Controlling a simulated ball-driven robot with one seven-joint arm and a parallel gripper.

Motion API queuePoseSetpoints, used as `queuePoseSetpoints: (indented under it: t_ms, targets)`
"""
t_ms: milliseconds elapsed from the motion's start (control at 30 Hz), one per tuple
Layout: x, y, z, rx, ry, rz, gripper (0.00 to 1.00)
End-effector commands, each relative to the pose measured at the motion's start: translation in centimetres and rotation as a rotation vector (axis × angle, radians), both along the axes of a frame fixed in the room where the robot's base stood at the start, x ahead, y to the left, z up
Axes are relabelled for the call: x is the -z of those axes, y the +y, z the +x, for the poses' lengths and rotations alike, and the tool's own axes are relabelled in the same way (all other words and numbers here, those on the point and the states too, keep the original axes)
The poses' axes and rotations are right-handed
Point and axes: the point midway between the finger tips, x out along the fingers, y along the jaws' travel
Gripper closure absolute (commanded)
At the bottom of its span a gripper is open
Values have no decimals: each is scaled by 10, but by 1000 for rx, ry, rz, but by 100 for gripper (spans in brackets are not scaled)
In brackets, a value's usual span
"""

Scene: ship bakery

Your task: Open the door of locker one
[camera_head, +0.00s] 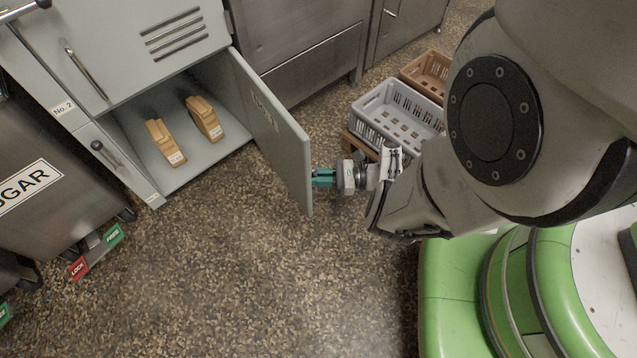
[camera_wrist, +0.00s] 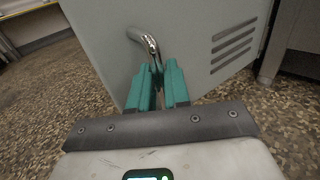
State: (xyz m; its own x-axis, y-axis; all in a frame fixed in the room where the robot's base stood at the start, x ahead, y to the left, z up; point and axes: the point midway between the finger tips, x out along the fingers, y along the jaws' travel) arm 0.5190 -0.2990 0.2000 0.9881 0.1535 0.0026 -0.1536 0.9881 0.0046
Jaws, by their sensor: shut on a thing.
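The grey door of locker one (camera_head: 272,122) stands swung open, away from the lower compartment, in the head view. Its outer face with vent slots shows in the wrist view (camera_wrist: 197,35). My gripper (camera_head: 318,177) is at the door's free edge, on the outer side. In the wrist view its teal fingers (camera_wrist: 158,85) are shut on the curved metal door handle (camera_wrist: 146,42). The handle is hidden behind the door in the head view. The open lower compartment (camera_head: 187,172) holds two wooden items (camera_head: 203,118) with small labels.
The upper locker door (camera_head: 110,45) and its long handle look shut. A grey crate (camera_head: 370,105) and a brown crate (camera_head: 426,68) stand behind the open door. A sugar bin (camera_head: 30,185) is at the left. The speckled floor (camera_head: 230,270) in front is clear.

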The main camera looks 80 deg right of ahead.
Motion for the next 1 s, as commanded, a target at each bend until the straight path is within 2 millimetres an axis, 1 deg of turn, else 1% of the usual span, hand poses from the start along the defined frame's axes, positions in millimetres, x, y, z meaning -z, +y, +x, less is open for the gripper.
queuePoseSetpoints:
  t_ms: [33, 533, 567, 667, 700, 1000]
  targets:
    - [-1, -8, 4, 5, 1, -7, 100]
    - [-2, -10, 6, -7, -1, -8, 100]
    - [-2, -10, 6, -6, -1, -9, 81]
    - [-2, -10, 5, -7, -1, -8, 72]
    - [-2, -9, 5, -7, -1, -8, 70]
    - [-1, -7, 4, -9, 0, -5, 70]
